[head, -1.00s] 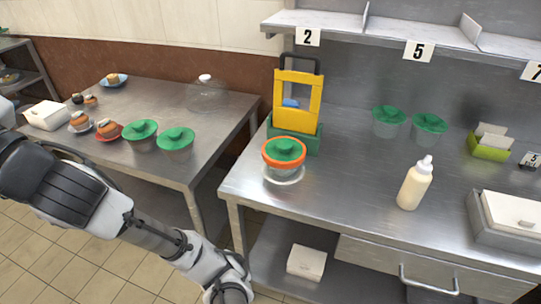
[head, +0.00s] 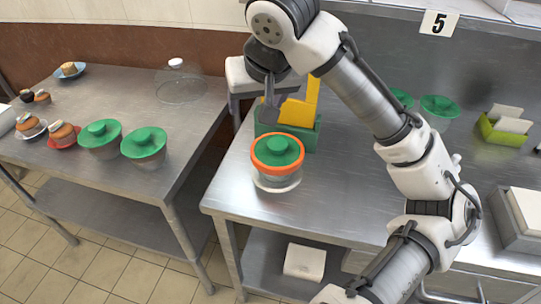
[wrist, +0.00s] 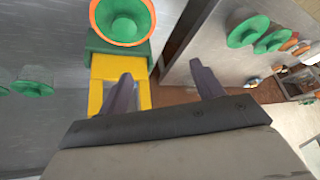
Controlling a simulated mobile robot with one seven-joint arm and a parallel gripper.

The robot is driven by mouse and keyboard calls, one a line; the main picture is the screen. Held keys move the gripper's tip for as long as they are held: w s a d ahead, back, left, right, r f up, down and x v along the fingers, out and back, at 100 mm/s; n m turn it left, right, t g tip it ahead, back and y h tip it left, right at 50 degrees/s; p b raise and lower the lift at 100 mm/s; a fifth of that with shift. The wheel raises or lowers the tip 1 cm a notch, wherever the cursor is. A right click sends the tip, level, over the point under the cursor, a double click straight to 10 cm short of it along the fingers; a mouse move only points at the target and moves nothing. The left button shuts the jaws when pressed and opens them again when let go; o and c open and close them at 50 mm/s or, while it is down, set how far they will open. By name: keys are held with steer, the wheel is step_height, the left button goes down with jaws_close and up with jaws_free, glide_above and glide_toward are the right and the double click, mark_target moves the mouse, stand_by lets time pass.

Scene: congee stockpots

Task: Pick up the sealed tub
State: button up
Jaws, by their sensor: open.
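A clear tub (head: 271,172) with a green lid and an orange ring around its rim stands upright on a white saucer (head: 277,187) near the counter's left front corner. It also shows at the top of the wrist view (wrist: 123,22). My gripper (head: 256,100) is above and behind the tub, in front of the yellow holder, apart from the tub. In the wrist view my gripper (wrist: 162,72) has its two fingers spread with nothing held between them. Similar green-lidded tubs without an orange ring (head: 144,146) (head: 100,137) stand on the left table.
A yellow holder in a green base (head: 300,115) stands right behind the ringed tub. More green-lidded tubs (head: 440,108) stand at the counter's back, partly hidden by my arm. A green card box (head: 505,130) is at right. The counter (head: 325,205) is bare just right of the tub.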

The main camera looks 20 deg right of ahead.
steer(key=s+d+m+g+h, duration=0.1)
steer(key=s+d, duration=0.1)
steer(key=d, duration=0.2)
glide_above(278, 144)
steer(key=s+a, duration=0.1)
steer(key=s, duration=0.1)
step_height(278, 144, down, 8)
steer(key=shift+f, duration=0.1)
steer(key=shift+s+d+x, duration=0.15)
steer(key=shift+x, duration=1.2)
steer(key=shift+s+d+x, duration=0.15)
steer(key=shift+x, duration=1.2)
steer(key=shift+f, duration=0.15)
steer(key=shift+c, duration=0.4)
jaws_close()
